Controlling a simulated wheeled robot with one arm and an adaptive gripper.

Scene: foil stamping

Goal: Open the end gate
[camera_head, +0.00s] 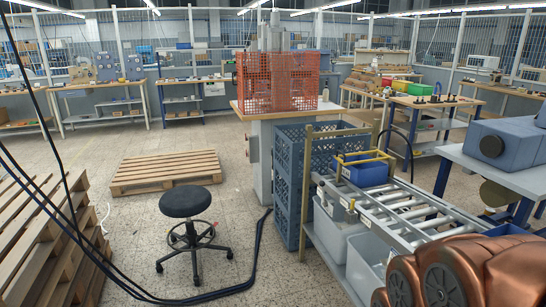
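A yellow bar frame (372,156), which looks like the end gate, stands at the far end of a roller conveyor (405,208) on the right. A blue bin (366,174) sits at that end, within or just behind the yellow bars. I cannot tell from here whether the gate is latched or which way it swings. Copper-coloured links of my arm fill the bottom right corner and cover the near end of the conveyor. My gripper is not in view.
Grey bins (334,222) stand under the conveyor. Blue crates (290,185) stack beside its far end. A black stool (186,203), a flat pallet (165,172) and stacked pallets (45,235) stand left. Dark cables (255,255) cross the floor. Open floor lies around the stool.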

